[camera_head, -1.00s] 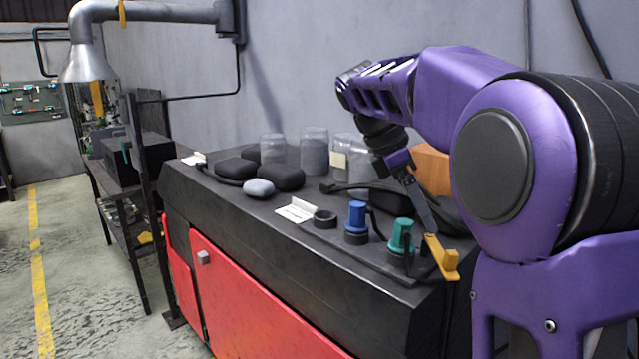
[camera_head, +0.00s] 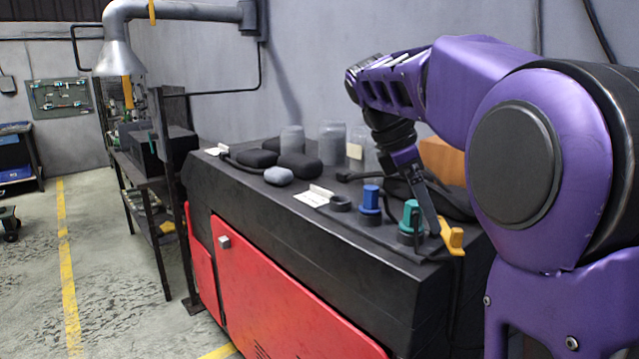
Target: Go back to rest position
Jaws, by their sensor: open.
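My gripper (camera_head: 451,238) shows at the right of the head view, at the end of my purple arm. It points down at the front right corner of the black-topped workbench (camera_head: 300,255), beside a teal-topped piece (camera_head: 411,217). One yellow finger shows clearly; the other is largely hidden. I see nothing held in it. A blue-topped piece (camera_head: 370,198) and an empty black ring (camera_head: 340,203) stand in a row to the left of the teal one. Whether the gripper touches the teal piece cannot be told.
Clear jars (camera_head: 332,143), dark rounded cases (camera_head: 299,167), a grey rounded item (camera_head: 278,176) and a white card (camera_head: 314,196) are on the bench. A brown box (camera_head: 441,160) stands behind my arm. A dark shelf rack (camera_head: 150,205) is at the left. The floor farther left has free room.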

